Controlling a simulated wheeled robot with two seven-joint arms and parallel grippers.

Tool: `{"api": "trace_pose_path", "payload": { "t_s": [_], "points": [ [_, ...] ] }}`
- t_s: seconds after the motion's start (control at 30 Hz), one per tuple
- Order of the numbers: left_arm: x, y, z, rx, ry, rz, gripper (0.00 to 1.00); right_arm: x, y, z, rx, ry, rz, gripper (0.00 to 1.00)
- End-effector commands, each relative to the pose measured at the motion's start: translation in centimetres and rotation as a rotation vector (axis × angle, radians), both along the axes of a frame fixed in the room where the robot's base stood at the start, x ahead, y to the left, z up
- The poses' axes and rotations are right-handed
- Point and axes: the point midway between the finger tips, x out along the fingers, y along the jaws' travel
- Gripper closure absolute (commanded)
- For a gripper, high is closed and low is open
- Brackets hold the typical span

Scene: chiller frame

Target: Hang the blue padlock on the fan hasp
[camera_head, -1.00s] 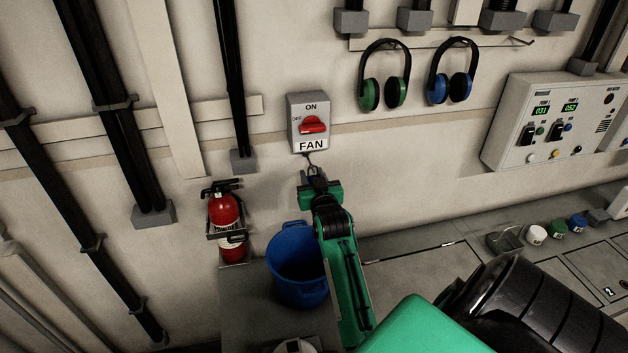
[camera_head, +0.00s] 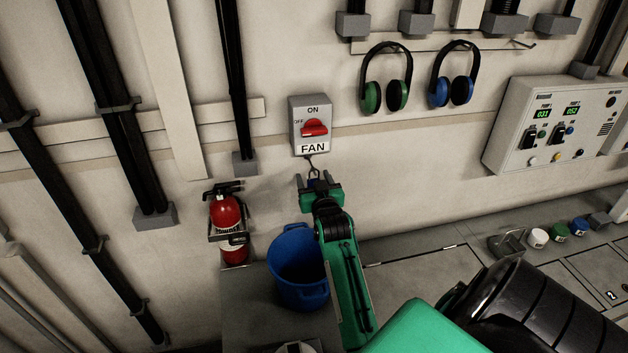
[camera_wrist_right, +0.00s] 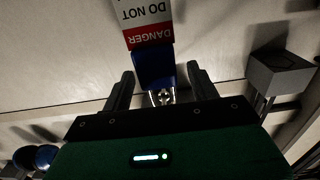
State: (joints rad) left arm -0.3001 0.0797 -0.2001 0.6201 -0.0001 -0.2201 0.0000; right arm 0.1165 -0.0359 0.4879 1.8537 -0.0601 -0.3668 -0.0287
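The fan switch box (camera_head: 311,124) is on the wall, with a red handle and a FAN label. In the right wrist view the padlock (camera_wrist_right: 153,70) shows with a red and white DANGER tag (camera_wrist_right: 148,22). My right gripper (camera_head: 320,190) is open, its fingers on either side of the padlock with gaps visible in the wrist view (camera_wrist_right: 160,85). My left gripper is not in view.
A blue bin (camera_head: 297,285) stands below the right arm. A red fire extinguisher (camera_head: 227,212) is on the wall to its left. Green and blue ear defenders (camera_head: 385,95) hang at upper right, near a control panel (camera_head: 555,122). Small white, green and blue items (camera_head: 557,231) are on the bench.

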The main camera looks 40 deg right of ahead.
Motion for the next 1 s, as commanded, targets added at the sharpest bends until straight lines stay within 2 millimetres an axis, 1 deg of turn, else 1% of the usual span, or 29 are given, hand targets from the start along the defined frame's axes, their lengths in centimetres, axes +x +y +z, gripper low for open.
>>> {"api": "trace_pose_path", "payload": {
  "t_s": [0.27, 0.37, 0.43, 0.57, 0.8, 0.9, 1.0],
  "points": [
    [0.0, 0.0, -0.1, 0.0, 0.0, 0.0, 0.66, -0.1, 0.1, -0.1, 0.001, 0.002, 0.0, 0.4],
    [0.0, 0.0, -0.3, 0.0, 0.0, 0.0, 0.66, -0.6, 0.4, -0.2, 0.001, 0.002, 0.0, 0.4],
    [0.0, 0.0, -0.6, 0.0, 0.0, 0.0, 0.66, -1.3, 0.8, -0.3, 0.002, 0.002, 0.0, 0.4],
    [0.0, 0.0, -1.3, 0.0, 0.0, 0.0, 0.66, -3.4, 1.9, -0.5, 0.001, 0.002, 0.0, 0.4],
    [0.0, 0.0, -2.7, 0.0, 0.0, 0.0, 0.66, -8.0, 4.4, -0.5, 0.001, 0.002, 0.0, 0.4],
    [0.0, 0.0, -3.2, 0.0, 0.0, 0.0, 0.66, -9.6, 5.3, -0.4, 0.002, 0.001, 0.0, 0.4],
    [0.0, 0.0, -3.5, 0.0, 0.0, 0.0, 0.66, -10.8, 6.0, -0.3, 0.001, 0.0, 0.001, 0.4]
  ]
}}
